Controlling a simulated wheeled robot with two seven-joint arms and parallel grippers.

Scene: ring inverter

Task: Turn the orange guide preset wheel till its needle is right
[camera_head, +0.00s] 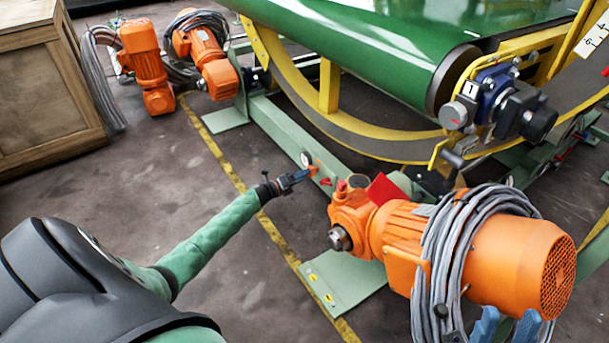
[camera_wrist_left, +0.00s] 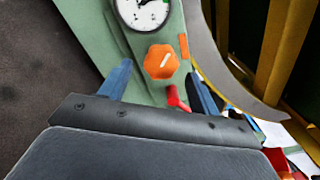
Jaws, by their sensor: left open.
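The orange guide preset wheel (camera_wrist_left: 160,63) is a faceted knob with a pale pointer line, on a green frame plate. In the left wrist view it lies ahead of and between the blue fingertips of my open left gripper (camera_wrist_left: 160,72). I cannot tell whether they touch it. A round white gauge (camera_wrist_left: 143,13) sits just above the wheel, cut by the picture's top edge; its needle's reading is unclear. In the head view the gauge (camera_head: 307,158) and wheel (camera_head: 313,170) are small, close beyond my left gripper (camera_head: 303,176). My right gripper's blue fingers (camera_head: 507,322) stand apart at the bottom edge.
A red lever (camera_wrist_left: 178,99) sits just below the wheel. A large orange motor (camera_head: 520,262) with coiled grey cable stands at right. A yellow ring (camera_head: 375,150) and green roller (camera_head: 360,45) lie behind. A wooden crate (camera_head: 45,95) stands at left; floor between is clear.

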